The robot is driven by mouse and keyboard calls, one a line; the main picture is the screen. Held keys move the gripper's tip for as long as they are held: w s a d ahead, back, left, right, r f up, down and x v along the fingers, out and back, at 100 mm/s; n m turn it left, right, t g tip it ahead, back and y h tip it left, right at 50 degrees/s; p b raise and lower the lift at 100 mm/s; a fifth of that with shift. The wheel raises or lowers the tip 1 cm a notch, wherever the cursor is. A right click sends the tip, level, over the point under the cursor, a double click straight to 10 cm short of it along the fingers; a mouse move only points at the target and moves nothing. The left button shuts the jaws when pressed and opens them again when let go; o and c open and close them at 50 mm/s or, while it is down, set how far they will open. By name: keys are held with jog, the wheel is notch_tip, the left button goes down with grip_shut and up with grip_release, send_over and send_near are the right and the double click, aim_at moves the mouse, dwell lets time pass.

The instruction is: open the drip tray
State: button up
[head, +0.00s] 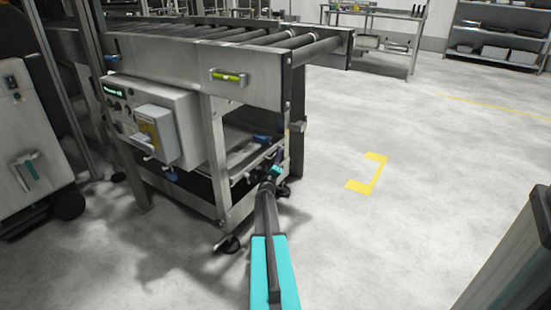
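My arm reaches forward from the bottom of the head view to the lower frame of the roller table. My gripper (275,170) is at the table's near right end, low between the legs. It is small and dark there, and I cannot tell whether its fingers are open or shut or touch anything. What looks like the drip tray (240,150) is a shallow metal tray under the rollers, level with my gripper. Its front edge is partly hidden by the table leg and my gripper. I cannot tell whether it is pulled out at all.
The roller table (190,62) stands on metal legs with casters. A control box (155,120) is fixed on its left side. A grey cabinet (25,130) stands at the left and a shelf rack (500,35) at the back right. The floor right of the table is clear around a yellow mark (372,175).

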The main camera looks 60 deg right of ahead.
jog(key=shift+b+x, duration=0.3)
jog(key=shift+x, duration=1.05)
jog(key=shift+c, duration=0.3)
grip_shut()
